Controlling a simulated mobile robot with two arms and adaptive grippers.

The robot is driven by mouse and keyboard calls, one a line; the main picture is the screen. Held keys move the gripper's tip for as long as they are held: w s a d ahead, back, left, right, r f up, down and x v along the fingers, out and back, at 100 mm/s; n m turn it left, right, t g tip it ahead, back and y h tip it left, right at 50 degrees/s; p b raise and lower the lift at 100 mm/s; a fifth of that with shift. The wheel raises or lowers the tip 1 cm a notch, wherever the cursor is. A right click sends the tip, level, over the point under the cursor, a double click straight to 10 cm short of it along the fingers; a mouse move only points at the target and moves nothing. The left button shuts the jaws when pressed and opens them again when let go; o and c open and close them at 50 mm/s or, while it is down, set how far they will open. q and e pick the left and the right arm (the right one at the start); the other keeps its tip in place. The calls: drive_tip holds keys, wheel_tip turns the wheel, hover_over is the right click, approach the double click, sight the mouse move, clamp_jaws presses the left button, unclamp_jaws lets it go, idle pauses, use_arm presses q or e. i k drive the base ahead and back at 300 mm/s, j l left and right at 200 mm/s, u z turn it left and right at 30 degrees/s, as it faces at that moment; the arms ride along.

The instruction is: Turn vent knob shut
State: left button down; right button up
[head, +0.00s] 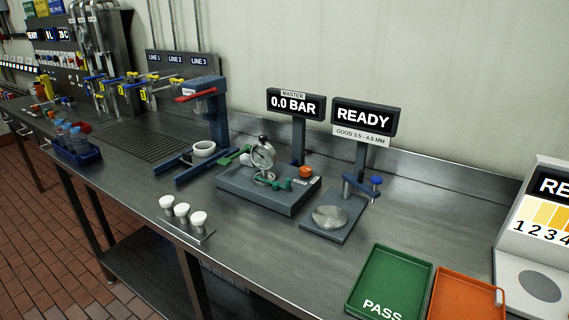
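A grey test block (268,190) stands on the steel bench in the middle of the head view. Whether the knob is open or shut cannot be told. Neither of my grippers is in view.
Behind the block, the master display (295,104) reads 0.0 BAR. A READY display (364,117) stands over a round-plate gauge stand (330,216). White-capped pieces (182,213) stand at the front edge. A press (208,115) is left; green (390,285) and orange trays (467,300) are right.

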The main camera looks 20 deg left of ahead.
sight(305, 172)
drive_tip(key=j+z, duration=0.8)
drive_tip(key=k+j+z, duration=0.1)
drive_tip(key=j+z, duration=0.3)
